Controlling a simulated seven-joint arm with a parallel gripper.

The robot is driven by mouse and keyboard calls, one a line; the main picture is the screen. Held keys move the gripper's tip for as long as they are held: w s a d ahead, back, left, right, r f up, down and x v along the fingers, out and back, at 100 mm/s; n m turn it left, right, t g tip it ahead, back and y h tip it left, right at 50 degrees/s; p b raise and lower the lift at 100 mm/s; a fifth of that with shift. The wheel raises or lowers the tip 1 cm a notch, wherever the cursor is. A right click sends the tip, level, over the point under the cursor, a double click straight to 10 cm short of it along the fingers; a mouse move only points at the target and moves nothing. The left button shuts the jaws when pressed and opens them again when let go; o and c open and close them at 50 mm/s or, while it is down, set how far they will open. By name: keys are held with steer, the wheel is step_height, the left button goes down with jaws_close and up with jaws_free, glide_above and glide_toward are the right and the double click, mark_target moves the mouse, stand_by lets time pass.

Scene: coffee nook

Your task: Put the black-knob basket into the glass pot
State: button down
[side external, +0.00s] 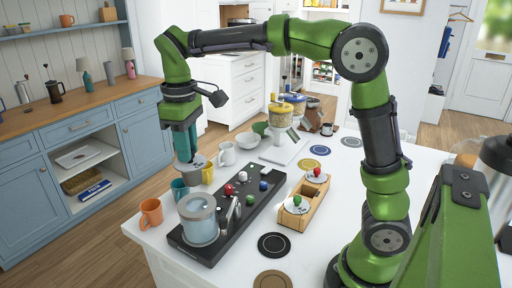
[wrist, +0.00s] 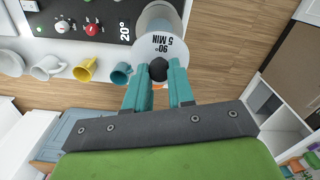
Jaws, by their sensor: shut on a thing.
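My gripper (side external: 188,158) is shut on the black knob (wrist: 158,70) of the black-knob basket. The basket's pale round lid (wrist: 165,46), printed "90° 5 MIN", shows in the wrist view; its lower part is hidden there. In the side view the lid (side external: 199,161) hangs in the air behind the glass pot, near the mugs. The glass pot (side external: 198,222) stands upright at the front left end of the black station. In the wrist view the pot (wrist: 160,12) is partly hidden behind the lid, so the basket is apart from it sideways.
The black station (side external: 222,238) carries red, white, green and blue knobs. A wooden rack (side external: 289,216) holds a red-knob lid (side external: 317,173) and a green-knob lid (side external: 296,204). Orange (side external: 151,212), teal (side external: 179,189), yellow (side external: 207,173) and white mugs (side external: 227,154) line the counter's left edge.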

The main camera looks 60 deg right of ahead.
mark_target(190, 167)
steer(key=shift+f, duration=2.75)
step_height(190, 167, down, 6)
stand_by(3.2)
steer(key=c, duration=0.9)
jaws_free()
step_height(190, 167, up, 17)
steer(key=shift+f, duration=0.1)
